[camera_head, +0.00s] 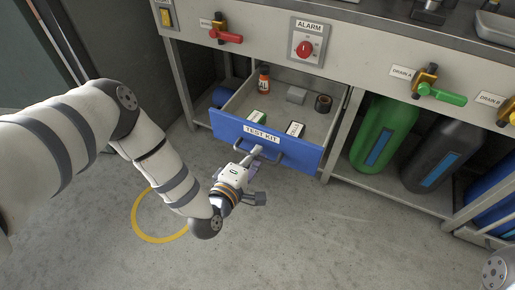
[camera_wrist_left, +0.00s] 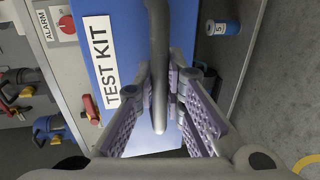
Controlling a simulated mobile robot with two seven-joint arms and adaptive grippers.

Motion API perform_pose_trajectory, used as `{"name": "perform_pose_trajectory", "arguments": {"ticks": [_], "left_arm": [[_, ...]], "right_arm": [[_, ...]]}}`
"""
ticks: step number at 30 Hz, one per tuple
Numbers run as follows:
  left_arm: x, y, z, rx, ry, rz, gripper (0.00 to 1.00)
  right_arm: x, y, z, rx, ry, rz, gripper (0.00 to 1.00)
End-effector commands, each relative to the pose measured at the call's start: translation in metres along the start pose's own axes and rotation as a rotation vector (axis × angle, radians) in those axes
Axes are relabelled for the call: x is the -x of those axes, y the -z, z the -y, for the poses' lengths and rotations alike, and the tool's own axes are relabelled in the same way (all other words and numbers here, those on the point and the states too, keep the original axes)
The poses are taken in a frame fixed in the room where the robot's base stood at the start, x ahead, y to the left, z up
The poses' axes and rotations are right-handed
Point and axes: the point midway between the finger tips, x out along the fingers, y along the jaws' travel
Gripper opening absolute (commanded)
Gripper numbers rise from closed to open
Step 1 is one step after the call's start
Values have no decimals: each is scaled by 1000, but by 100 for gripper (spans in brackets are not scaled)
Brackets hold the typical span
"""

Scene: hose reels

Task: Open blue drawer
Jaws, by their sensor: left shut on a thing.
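The blue drawer (camera_head: 302,157), labelled TEST KIT, is pulled out from under the grey counter, and its inside shows. Its grey handle (camera_head: 277,158) is on the front face. My left gripper (camera_head: 251,160) is at the handle, in front of the drawer. In the left wrist view the gripper's fingers (camera_wrist_left: 162,98) are shut on both sides of the handle bar (camera_wrist_left: 158,45), with the blue front (camera_wrist_left: 120,20) behind. My right gripper is not in view.
The drawer holds a small orange bottle (camera_head: 264,79), a dark roll (camera_head: 323,103) and several small boxes. Above are a red valve handle (camera_head: 226,36) and an alarm button (camera_head: 305,48). A green cylinder (camera_head: 383,130) stands to the right. The floor in front is clear.

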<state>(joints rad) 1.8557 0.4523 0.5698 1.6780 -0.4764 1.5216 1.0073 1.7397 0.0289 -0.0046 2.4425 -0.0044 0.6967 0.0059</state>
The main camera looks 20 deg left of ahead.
Motion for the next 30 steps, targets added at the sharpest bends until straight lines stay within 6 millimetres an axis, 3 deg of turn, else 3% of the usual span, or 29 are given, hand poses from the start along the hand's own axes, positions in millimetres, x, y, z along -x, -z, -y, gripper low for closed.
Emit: {"name": "perform_pose_trajectory", "arguments": {"ticks": [15, 16, 18, 19, 27, 30], "left_arm": [[3, -1, 0, 1, -1, 1, 0], [3, -1, 0, 1, -1, 1, 12], [3, 0, 0, 1, -1, 1, 28], [3, 0, 0, 1, -1, 1, 31], [4, 0, 1, 0, 0, 1, 31], [14, 0, 1, 0, 2, 1, 31]], "right_arm": [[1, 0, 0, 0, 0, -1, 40], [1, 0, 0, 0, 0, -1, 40], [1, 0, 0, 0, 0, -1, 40], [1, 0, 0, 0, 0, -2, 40], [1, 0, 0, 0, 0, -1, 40], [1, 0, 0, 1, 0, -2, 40]]}}
